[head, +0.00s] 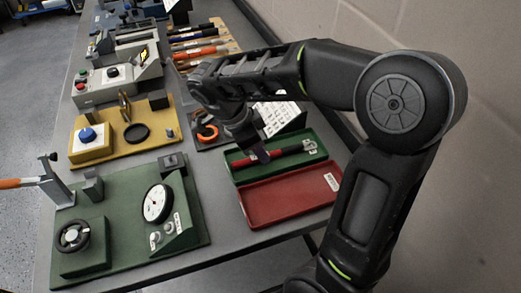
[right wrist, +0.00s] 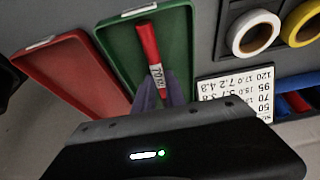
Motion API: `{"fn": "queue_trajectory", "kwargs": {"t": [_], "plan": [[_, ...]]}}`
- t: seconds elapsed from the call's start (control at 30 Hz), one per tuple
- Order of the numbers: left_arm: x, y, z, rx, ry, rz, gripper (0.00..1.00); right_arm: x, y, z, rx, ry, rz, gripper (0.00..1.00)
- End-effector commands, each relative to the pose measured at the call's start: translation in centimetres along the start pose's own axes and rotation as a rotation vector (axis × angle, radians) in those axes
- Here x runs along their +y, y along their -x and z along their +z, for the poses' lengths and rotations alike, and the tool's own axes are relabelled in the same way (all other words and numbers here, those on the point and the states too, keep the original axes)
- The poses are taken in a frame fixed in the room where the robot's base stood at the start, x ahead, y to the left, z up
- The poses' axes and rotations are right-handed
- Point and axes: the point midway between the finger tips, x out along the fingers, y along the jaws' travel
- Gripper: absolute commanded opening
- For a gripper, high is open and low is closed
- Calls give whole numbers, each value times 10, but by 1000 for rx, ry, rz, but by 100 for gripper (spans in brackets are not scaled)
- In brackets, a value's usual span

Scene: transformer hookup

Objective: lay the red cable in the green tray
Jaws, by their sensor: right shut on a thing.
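In the right wrist view the cable (right wrist: 149,48) carries a white printed label and runs up from between my purple fingertips (right wrist: 155,92), over the green tray (right wrist: 117,45). My left gripper is not in view.
A red tray (head: 290,203) adjoins the green one, toward the table's front edge. A printed number card (right wrist: 235,100) and tape rolls (right wrist: 253,32) are beside the green tray. A green board with gauges (head: 130,262) and a yellow board (head: 165,150) stand to the left.

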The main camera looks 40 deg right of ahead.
Motion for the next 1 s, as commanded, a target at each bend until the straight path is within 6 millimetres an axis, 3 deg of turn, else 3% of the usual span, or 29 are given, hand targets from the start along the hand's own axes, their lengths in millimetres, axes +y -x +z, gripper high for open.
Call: {"fn": "queue_trajectory", "kwargs": {"t": [0.3, 0.33, 0.63, 1.0], "plan": [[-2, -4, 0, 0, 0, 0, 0, 0, -3, 1, 0, 0, -1, 0], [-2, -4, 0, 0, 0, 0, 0, 0, -2, 1, 0, 0, -1, 17], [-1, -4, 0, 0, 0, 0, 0, 0, -2, 1, 0, 0, 0, 40], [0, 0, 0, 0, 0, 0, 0, 0, 2, -1, 0, 0, 0, 40]]}}
